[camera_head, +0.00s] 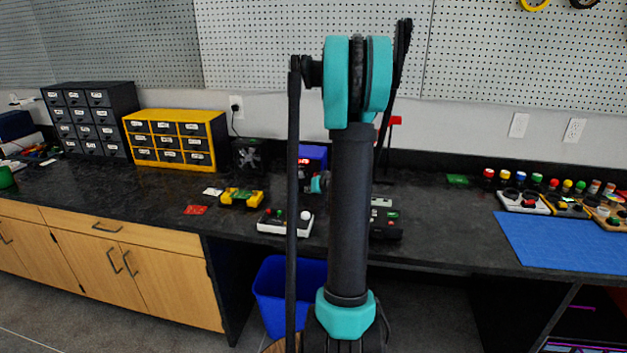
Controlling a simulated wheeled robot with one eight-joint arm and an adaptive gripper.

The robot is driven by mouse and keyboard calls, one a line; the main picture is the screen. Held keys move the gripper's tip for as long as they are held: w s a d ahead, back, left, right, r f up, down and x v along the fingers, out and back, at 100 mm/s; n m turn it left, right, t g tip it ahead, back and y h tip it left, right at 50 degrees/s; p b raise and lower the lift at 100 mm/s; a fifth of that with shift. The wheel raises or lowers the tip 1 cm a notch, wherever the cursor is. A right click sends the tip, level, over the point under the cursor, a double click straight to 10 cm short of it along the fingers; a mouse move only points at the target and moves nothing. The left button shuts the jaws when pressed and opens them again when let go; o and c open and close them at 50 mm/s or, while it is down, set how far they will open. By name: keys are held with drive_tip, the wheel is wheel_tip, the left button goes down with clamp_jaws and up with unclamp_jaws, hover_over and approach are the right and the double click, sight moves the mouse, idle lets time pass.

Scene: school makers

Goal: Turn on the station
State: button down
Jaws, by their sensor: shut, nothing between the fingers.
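The station looks to be the blue box (314,153) with a small lit red display, standing at the back of the black counter, left of my raised arm. Its right side and lower front are partly covered by my arm. My gripper (304,184) shows only as a small dark part beside a teal joint, low in front of the blue box. It is shut and empty. Most of it is hidden behind my arm links, and I cannot tell whether it touches the box. The station's switch cannot be made out.
A black fan unit (246,155) stands left of the station. A white-topped button box (285,222) and a yellow device (241,197) lie nearer the front. Drawer cabinets (177,140) stand at left. A blue mat (565,243) and several colored buttons are at right.

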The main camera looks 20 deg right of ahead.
drive_tip(key=shift+w+d+f, duration=0.2)
drive_tip(key=shift+w+d, duration=0.6)
drive_tip(key=shift+w, duration=0.4)
drive_tip(key=shift+w+d+f, duration=0.15)
drive_tip(key=shift+w+d, duration=0.7)
drive_tip(key=shift+w, duration=0.35)
drive_tip(key=shift+w+d+f, duration=0.2)
drive_tip(key=shift+w+d, duration=0.6)
drive_tip(key=shift+w, duration=0.4)
drive_tip(key=shift+w+d, duration=0.1)
drive_tip(key=shift+w, duration=0.05)
drive_tip(key=shift+w+d, duration=0.1)
drive_tip(key=shift+w, duration=0.1)
drive_tip(key=shift+w+d+f, duration=0.1)
drive_tip(key=shift+w+d, duration=0.05)
drive_tip(key=shift+w, duration=0.1)
drive_tip(key=shift+s, duration=0.1)
drive_tip(key=shift+s+a, duration=0.4)
drive_tip(key=shift+s, duration=0.1)
